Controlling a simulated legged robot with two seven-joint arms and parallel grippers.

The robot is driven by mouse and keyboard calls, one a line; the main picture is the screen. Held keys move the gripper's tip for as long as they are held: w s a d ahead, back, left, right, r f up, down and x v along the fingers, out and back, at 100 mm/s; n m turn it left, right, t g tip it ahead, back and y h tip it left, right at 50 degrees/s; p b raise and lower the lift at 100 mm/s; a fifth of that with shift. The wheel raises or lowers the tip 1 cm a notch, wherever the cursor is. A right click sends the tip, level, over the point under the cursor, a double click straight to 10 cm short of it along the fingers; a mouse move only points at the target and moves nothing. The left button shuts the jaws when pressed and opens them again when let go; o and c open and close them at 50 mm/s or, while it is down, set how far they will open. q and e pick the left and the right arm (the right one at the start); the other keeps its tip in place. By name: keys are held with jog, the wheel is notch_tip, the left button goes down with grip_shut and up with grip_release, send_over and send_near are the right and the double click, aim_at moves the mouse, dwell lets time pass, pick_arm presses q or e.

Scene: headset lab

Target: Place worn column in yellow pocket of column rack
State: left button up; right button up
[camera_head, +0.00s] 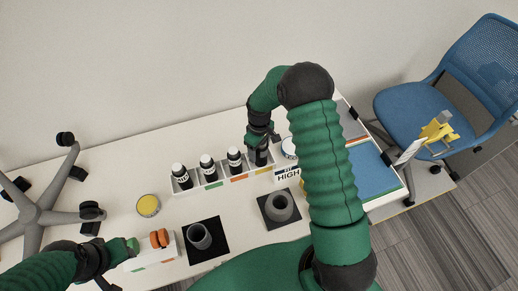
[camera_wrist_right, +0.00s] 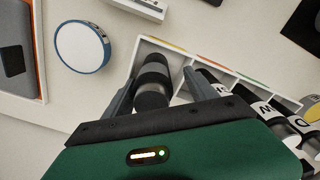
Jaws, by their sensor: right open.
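The white column rack (camera_head: 222,182) holds several dark bottles with white caps, and colored strips mark its front. A dark column (camera_head: 262,157) without a white cap stands in the rack's right end pocket, above the yellow strip (camera_head: 263,171); I take it for the worn column. My right gripper (camera_head: 259,140) is above it. In the right wrist view the open fingers (camera_wrist_right: 158,92) stand on either side of the dark column (camera_wrist_right: 153,82), which sits inside the end pocket. Its lower end is hidden. My left gripper (camera_head: 118,252) is at the lower left, its jaws unclear.
A white box with orange discs (camera_head: 159,238) is beside my left gripper. A yellow-topped tin (camera_head: 148,206), a HIGH sign (camera_head: 287,174) and a round blue-rimmed white object (camera_wrist_right: 82,46) are nearby. A blue tray (camera_head: 374,172) lies right.

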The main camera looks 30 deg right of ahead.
jog(key=shift+d+r, duration=0.15)
jog(key=shift+r, duration=0.25)
notch_tip(320, 180, up, 8)
jog(key=shift+r+b, duration=0.1)
jog(key=shift+b, duration=0.55)
jog(key=r, duration=0.2)
jog(key=a+r, duration=0.1)
jog(key=shift+s+a+r, duration=0.1)
jog(key=shift+s, duration=0.15)
jog(key=s+a+m+t, duration=0.1)
jog(key=s+a+m, duration=0.1)
jog(key=s+a, duration=0.3)
jog(key=s+a+r+m+t, duration=0.1)
jog(key=s+a, duration=0.4)
jog(key=s, duration=0.5)
jog(key=shift+s+a+m+t, duration=0.15)
jog(key=shift+s+m+t, duration=0.2)
jog(key=shift+m, duration=0.15)
jog(key=shift+w+a+r, duration=0.1)
jog(key=shift+w+a, duration=0.05)
